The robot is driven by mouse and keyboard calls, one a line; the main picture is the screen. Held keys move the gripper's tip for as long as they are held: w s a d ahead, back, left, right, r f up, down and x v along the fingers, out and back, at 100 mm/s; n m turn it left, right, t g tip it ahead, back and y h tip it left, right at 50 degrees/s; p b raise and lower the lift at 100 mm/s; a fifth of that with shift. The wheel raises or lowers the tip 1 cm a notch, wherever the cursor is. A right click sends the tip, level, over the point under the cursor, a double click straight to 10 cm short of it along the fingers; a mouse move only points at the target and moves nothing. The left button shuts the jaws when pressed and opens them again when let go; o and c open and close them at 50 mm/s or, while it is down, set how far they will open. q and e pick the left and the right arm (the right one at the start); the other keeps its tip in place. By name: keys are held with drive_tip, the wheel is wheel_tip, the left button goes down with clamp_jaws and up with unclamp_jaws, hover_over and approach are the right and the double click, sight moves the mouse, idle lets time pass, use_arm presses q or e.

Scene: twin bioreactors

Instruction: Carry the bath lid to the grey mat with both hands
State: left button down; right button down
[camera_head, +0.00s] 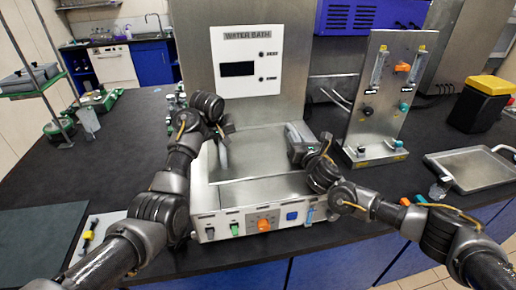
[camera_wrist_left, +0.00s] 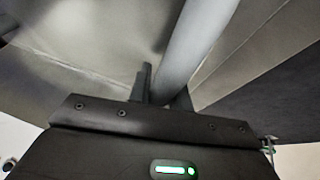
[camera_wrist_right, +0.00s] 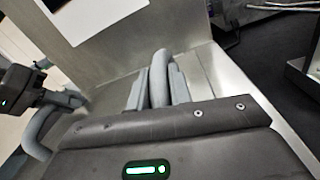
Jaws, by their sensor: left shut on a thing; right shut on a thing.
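The bath lid (camera_head: 258,152) is a flat steel plate with a grey bar handle at each side. It is over the water bath (camera_head: 262,208); I cannot tell whether it rests on it or is slightly raised. My left gripper (camera_head: 226,132) is shut on the lid's left handle (camera_wrist_left: 200,40), which passes between its fingers. My right gripper (camera_head: 298,148) is shut on the right handle (camera_wrist_right: 158,72). The left gripper also shows in the right wrist view (camera_wrist_right: 72,98). A dark grey mat (camera_head: 40,240) lies bare at the left front of the bench.
A small light tray with tools (camera_head: 95,238) lies between the mat and the bath. The water bath control panel (camera_head: 246,62) stands behind the lid. The bench left of the bath is mostly clear.

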use_arm(q)
drive_tip(key=shift+w+r, duration=0.1)
drive_tip(key=shift+r, duration=0.1)
use_arm(e)
drive_tip(key=shift+a+r, duration=0.1)
drive_tip(key=shift+r, duration=0.1)
